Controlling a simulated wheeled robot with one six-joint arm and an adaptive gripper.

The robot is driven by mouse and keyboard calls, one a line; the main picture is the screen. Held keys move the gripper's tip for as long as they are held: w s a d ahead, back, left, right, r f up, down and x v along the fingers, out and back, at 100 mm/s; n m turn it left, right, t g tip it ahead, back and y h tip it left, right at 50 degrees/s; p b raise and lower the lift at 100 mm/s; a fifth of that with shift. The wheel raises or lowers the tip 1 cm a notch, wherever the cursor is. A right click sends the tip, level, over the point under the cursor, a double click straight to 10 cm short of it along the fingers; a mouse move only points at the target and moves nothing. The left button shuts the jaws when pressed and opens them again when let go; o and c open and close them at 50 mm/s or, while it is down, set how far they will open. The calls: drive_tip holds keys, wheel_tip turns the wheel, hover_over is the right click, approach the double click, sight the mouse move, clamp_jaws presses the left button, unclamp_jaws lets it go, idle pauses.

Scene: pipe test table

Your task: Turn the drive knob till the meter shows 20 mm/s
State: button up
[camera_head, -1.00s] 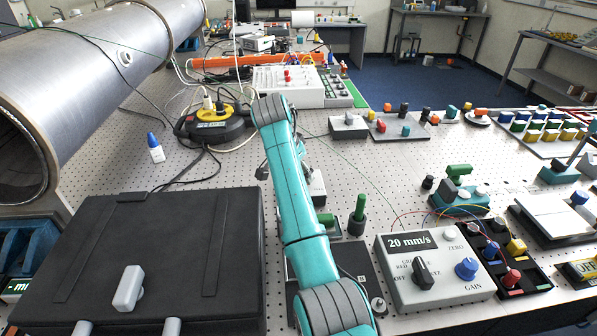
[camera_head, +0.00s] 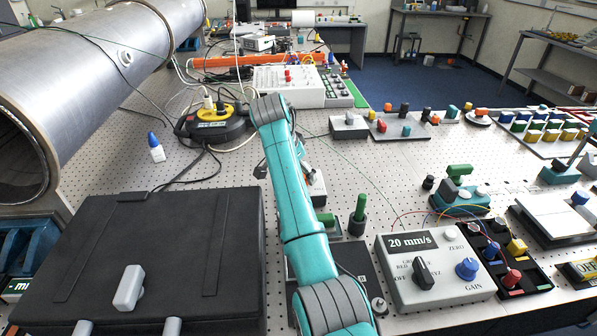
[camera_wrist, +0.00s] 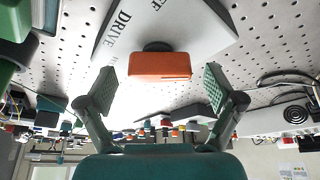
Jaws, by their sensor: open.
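The meter (camera_head: 411,241) is the display on a light grey box in the head view, and it reads 20 mm/s. The drive knob (camera_wrist: 160,67) is an orange block on a dark stem in the wrist view. It stands on a light panel (camera_wrist: 187,28) lettered DRIVE. My gripper (camera_wrist: 160,76) is open, with one finger on each side of the orange knob. Gaps show between both fingers and the knob in that view. In the head view my teal arm hides the knob and most of the gripper.
The meter box carries a black selector knob (camera_head: 424,273) and a blue GAIN knob (camera_head: 467,268). A green-topped post (camera_head: 358,213) stands close right of my arm. A black case (camera_head: 150,250) lies to the left. Perforated table shows beyond the case.

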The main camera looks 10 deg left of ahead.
drive_tip(key=v, duration=0.7)
drive_tip(key=shift+r, duration=0.25)
drive_tip(key=shift+s+a+f, duration=0.1)
drive_tip(key=shift+s+a, duration=0.05)
drive_tip(key=shift+s, duration=0.05)
